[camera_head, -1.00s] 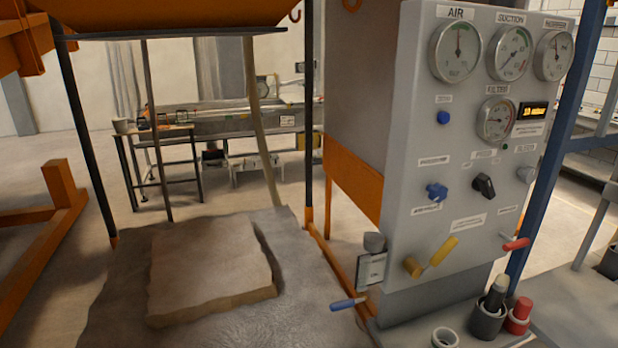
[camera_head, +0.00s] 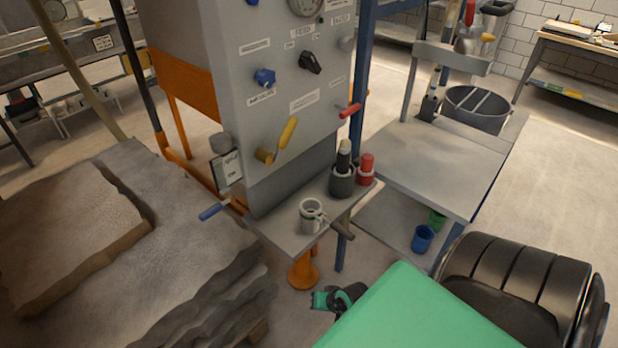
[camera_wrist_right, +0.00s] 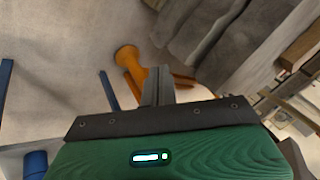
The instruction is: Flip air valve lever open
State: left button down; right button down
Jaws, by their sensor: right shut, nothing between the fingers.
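The small labels are unreadable, so I cannot tell which lever is the air valve. My right gripper shows in the right wrist view (camera_wrist_right: 157,88), shut and empty, pointing toward the floor and an orange post foot. In the head view my green and black right arm parts are low at centre right, below the panel and apart from the levers. My left gripper is out of view.
A shelf (camera_head: 285,228) under the panel holds a mug (camera_head: 311,215), a dark cup (camera_head: 342,184) and a red-capped item (camera_head: 366,170). A side table (camera_head: 430,165) stands right of it.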

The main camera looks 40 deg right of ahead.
aim_at(284, 141)
jog(key=w+d+r+m+t+y, duration=0.1)
jog(key=w+r+m+t, duration=0.1)
jog(key=r, duration=1.3)
jog(key=w+d+r+m+t+y, duration=0.1)
jog(key=w+r+t, duration=0.15)
jog(key=r, duration=1.15)
jog(key=w+d+r+m+t+h, duration=0.1)
jog(key=d+r+m+t, duration=0.35)
jog(key=d+r, duration=0.35)
jog(key=d+r+m+t, duration=0.3)
jog(key=d+r+m, duration=0.3)
jog(key=r, duration=0.5)
jog(key=w+a+r+p, duration=0.1)
jog(key=w+a+p, duration=0.3)
jog(key=w, duration=0.6)
jog(key=shift+w+a+r+p, duration=0.25)
jog(key=shift+a+r+p, duration=0.15)
jog(key=shift+p, duration=0.45)
jog(key=shift+r, duration=0.15)
jog(key=shift+a+r+n, duration=0.15)
jog(key=shift+n, duration=0.1)
